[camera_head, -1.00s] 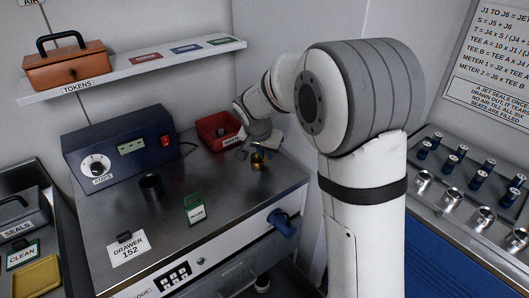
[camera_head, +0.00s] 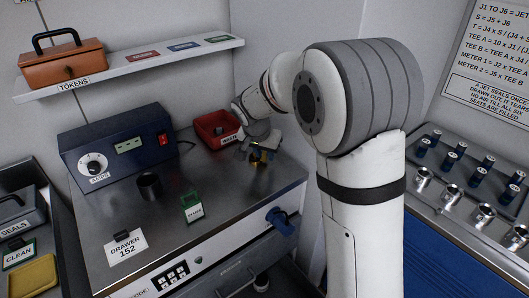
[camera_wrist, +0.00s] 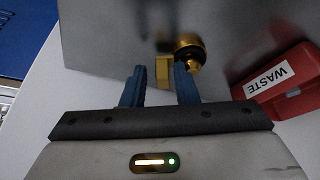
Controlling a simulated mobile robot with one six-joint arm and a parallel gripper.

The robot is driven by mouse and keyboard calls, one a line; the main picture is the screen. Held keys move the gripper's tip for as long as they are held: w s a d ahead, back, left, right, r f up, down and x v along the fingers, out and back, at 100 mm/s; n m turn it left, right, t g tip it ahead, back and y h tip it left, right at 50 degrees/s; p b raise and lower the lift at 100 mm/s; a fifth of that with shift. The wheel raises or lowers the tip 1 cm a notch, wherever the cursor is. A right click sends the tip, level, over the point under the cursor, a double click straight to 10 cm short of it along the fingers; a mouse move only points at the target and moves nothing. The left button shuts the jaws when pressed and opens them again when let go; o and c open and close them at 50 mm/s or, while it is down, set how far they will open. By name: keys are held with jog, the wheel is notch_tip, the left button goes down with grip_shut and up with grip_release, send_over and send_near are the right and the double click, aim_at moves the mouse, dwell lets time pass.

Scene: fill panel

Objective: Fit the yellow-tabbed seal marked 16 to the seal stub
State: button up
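In the wrist view, my gripper (camera_wrist: 160,82) has its two blue fingers apart. A small yellow tab (camera_wrist: 163,70) stands between them, with a visible gap to the left finger; whether it touches the right one I cannot tell. A brass round fitting with a dark ring, which looks like the seal stub (camera_wrist: 190,48), is just beyond the right fingertip. No number 16 is legible, and where the seal's body sits relative to the stub is unclear. In the head view, my gripper (camera_head: 259,148) is low over the steel bench at the brass stub (camera_head: 258,160), partly hiding it.
A red WASTE bin (camera_head: 215,130) is close to my gripper, also in the wrist view (camera_wrist: 285,80). On the bench (camera_head: 220,175) are a blue AMPS box (camera_head: 118,148), a dark cup (camera_head: 149,186) and a green-framed card stand (camera_head: 192,208). A shelf (camera_head: 130,72) hangs above.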

jog(key=shift+a+r, duration=0.15)
jog(key=shift+a, duration=0.05)
jog(key=shift+r, duration=0.3)
jog(key=v, duration=0.7)
jog(key=shift+s, duration=0.15)
jog(key=shift+d, duration=0.15)
jog(key=s+d+n+y+p, duration=0.1)
jog(key=s+d, duration=0.4)
jog(key=s, duration=0.8)
jog(key=s+d+n+g+y+p, duration=0.1)
jog(key=s+d+n, duration=0.3)
jog(key=s, duration=1)
jog(key=shift+d, duration=0.95)
jog(key=shift+f, duration=0.1)
